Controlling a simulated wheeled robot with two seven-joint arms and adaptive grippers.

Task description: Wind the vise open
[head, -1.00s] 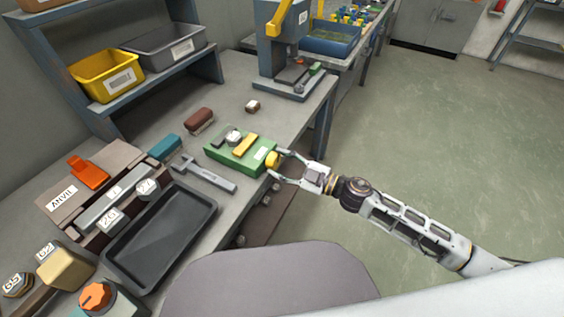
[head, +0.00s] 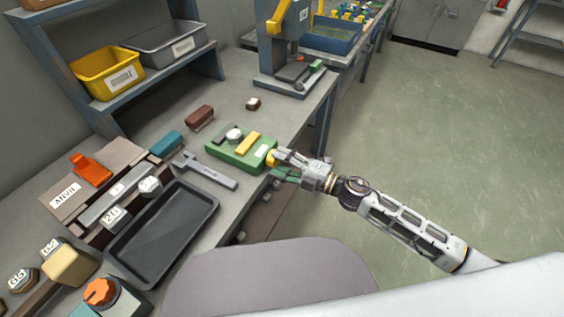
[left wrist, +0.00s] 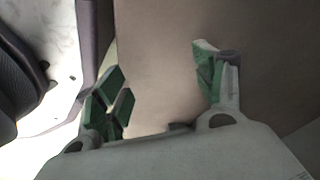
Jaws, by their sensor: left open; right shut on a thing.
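A green vise (head: 228,152) sits at the front edge of the workbench in the head view. A dark jaw piece, a pale round part and a yellow bar (head: 248,143) are on top of it. A yellow knob (head: 271,157) is on its right end. My right gripper (head: 277,164) is shut on the yellow knob, its fingers hiding part of it. My left gripper (left wrist: 160,88) shows only in the left wrist view, open, with nothing between its green-padded fingers.
A grey wrench (head: 208,172) lies left of the vise, near a black tray (head: 162,232). A maroon block (head: 200,118) and a teal block (head: 167,144) are behind. A blue press (head: 290,60) stands at the far end. The floor to the right is clear.

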